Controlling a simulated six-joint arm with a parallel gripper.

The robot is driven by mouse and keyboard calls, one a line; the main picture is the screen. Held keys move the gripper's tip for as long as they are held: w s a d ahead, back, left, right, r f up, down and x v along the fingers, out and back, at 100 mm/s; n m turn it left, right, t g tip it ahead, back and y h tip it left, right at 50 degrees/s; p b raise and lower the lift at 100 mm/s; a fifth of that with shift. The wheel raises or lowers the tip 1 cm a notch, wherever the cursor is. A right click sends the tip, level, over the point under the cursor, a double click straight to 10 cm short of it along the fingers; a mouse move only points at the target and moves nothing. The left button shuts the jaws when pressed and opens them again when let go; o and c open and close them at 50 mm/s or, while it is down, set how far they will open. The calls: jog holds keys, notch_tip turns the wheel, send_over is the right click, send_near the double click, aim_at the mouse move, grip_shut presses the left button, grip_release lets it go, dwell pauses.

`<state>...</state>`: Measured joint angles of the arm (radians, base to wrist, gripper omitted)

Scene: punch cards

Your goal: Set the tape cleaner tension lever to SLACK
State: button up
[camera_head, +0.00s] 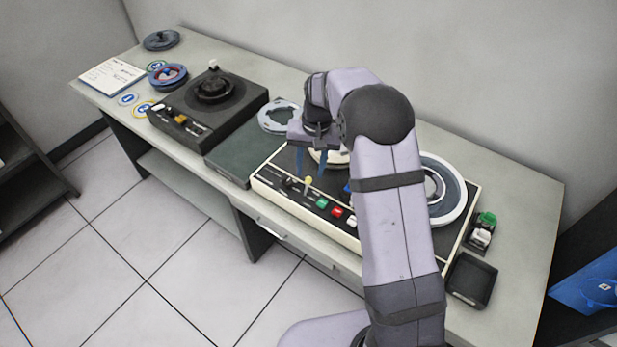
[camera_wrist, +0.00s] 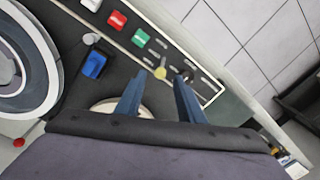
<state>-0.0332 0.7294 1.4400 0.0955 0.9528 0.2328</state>
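A cream-edged machine with a dark top (camera_head: 268,177) stands below my gripper on the bench. A lever with a yellow knob (camera_head: 308,181) stands on its front panel, beside a dark-knobbed control (camera_head: 287,183). The yellow knob (camera_wrist: 160,72) and dark knob (camera_wrist: 187,75) also show in the wrist view. My gripper (camera_head: 310,172) is open and empty, its blue fingers pointing down above the panel. In the wrist view the yellow knob appears between and just beyond the fingertips; contact cannot be told. The panel labels, including any SLACK mark, are too small to read.
Green (camera_head: 321,203) and red (camera_head: 337,212) buttons sit right of the lever. A blue control (camera_wrist: 95,64) and a large reel (camera_wrist: 58,75) lie near the fingers. A black machine (camera_head: 235,95) with an orange knob stands left. A black tray (camera_head: 470,279) lies right.

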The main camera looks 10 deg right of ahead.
aim_at(309, 178)
jog(key=shift+w+a+f+p, duration=0.15)
jog(key=shift+f+p, duration=0.35)
jog(key=shift+f, duration=0.9)
jog(key=shift+s+a+f+p, duration=0.1)
jog(key=shift+f+p, duration=0.4)
jog(key=shift+f, duration=0.9)
grip_shut()
